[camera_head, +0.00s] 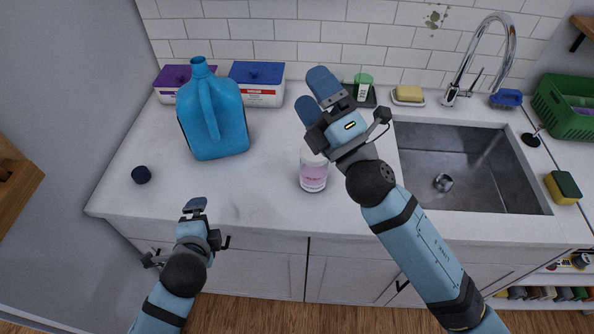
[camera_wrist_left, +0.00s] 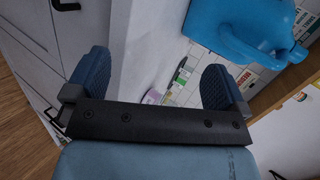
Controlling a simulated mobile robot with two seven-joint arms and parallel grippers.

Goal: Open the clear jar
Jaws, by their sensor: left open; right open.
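The clear jar (camera_head: 313,175) stands upright on the white counter with pink contents low inside. Its top is partly hidden by my right gripper (camera_head: 313,94), so I cannot tell whether a lid sits on it. My right gripper is open, its blue fingers apart above and beyond the jar with nothing between them. My left gripper (camera_head: 195,207) is at the counter's front edge, left of the jar and apart from it. In the left wrist view, my left gripper (camera_wrist_left: 156,80) shows two spread fingers with nothing held.
A blue jug (camera_head: 214,125) stands left of the jar; it also shows in the left wrist view (camera_wrist_left: 235,25). A dark cap (camera_head: 141,174) lies at left. Boxes (camera_head: 258,95) stand at the back. The sink (camera_head: 470,165) is at right. Counter between jug and jar is clear.

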